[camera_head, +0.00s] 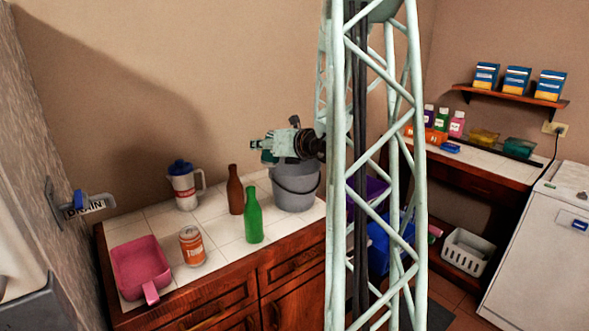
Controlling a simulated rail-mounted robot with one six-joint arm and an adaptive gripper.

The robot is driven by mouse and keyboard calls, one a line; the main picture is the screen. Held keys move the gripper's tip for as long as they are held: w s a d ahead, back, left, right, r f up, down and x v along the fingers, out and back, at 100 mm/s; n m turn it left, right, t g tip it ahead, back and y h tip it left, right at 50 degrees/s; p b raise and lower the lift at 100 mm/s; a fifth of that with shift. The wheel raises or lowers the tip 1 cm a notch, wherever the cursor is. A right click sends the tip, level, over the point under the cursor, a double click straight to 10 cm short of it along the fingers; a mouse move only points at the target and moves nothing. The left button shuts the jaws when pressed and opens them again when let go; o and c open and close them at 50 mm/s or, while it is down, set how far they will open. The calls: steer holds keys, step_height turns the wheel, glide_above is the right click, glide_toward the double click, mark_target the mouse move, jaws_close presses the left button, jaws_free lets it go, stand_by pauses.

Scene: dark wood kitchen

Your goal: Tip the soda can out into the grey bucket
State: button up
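The soda can (192,246), orange and silver, stands upright on the white tiled counter (221,244), in front of the pitcher. The grey bucket (297,190) stands at the counter's back right with its dark handle hanging down its front. My gripper (258,150) is above the bucket's left rim, pointing left, well apart from the can. It is small in the view, and I cannot tell whether its fingers are open or shut. My arm hides part of the bucket's top, and the inside of the bucket is hidden.
A brown bottle (235,190) and a green bottle (253,216) stand between can and bucket. A white pitcher with a blue lid (185,186) stands behind the can. A pink dustpan-like tray (141,268) lies left of it. My lattice column blocks the view right of the bucket.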

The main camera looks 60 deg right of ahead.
steer(key=shift+a+f+b, duration=0.1)
steer(key=shift+f+b, duration=0.05)
steer(key=shift+b, duration=0.4)
steer(key=shift+w+a+n+h+b, duration=0.1)
steer(key=shift+a+n+h+b, duration=0.25)
steer(key=shift+n, duration=0.45)
